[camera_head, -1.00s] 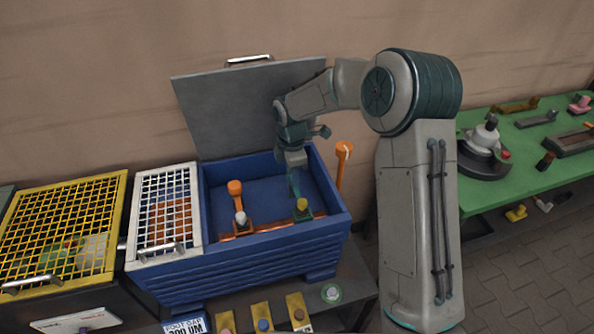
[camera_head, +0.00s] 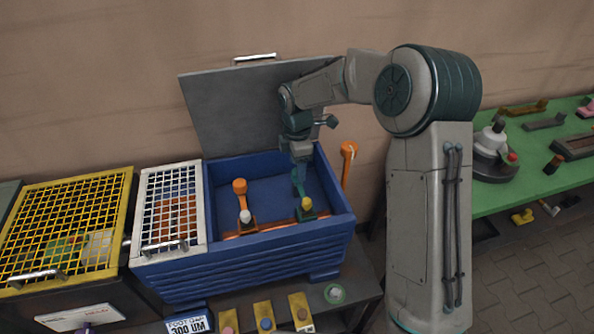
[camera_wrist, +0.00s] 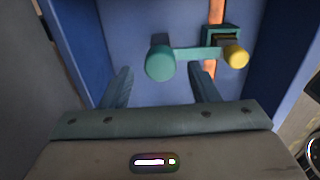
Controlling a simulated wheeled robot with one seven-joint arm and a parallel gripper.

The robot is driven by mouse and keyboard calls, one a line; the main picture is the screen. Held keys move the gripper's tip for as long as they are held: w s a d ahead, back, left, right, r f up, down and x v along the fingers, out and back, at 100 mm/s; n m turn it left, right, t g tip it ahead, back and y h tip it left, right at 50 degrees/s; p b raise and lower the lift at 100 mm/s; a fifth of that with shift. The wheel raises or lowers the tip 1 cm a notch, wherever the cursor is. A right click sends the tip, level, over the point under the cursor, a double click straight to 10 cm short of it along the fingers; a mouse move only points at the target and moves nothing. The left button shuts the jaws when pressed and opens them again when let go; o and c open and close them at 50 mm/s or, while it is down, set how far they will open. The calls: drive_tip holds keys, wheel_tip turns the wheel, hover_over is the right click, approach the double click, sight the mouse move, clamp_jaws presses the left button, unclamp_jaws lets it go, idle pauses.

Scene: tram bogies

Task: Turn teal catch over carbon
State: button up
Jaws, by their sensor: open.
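The teal catch (camera_head: 299,181) is in the blue bin, on its right side. In the wrist view it is a teal arm (camera_wrist: 195,54) with a round teal end at left and a yellow knob (camera_wrist: 236,57) at right. A dark block, seemingly the carbon (camera_wrist: 226,40), sits in a teal holder beside the yellow end. The arm appears to lie beside this block, not across it. My gripper (camera_wrist: 161,84) is open and empty above the bin floor. Its fingers are on either side of the teal round end in the picture; contact cannot be told.
The blue bin (camera_head: 250,262) has its grey lid (camera_head: 235,110) raised behind. An orange catch (camera_head: 241,190) with a white knob stands to the left on the same copper bar. An orange post (camera_head: 346,165) rises at the bin's right edge. A white grille (camera_head: 165,190) covers the bin's left part.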

wheel_tip(320, 180, up, 9)
idle(0.3)
idle(0.4)
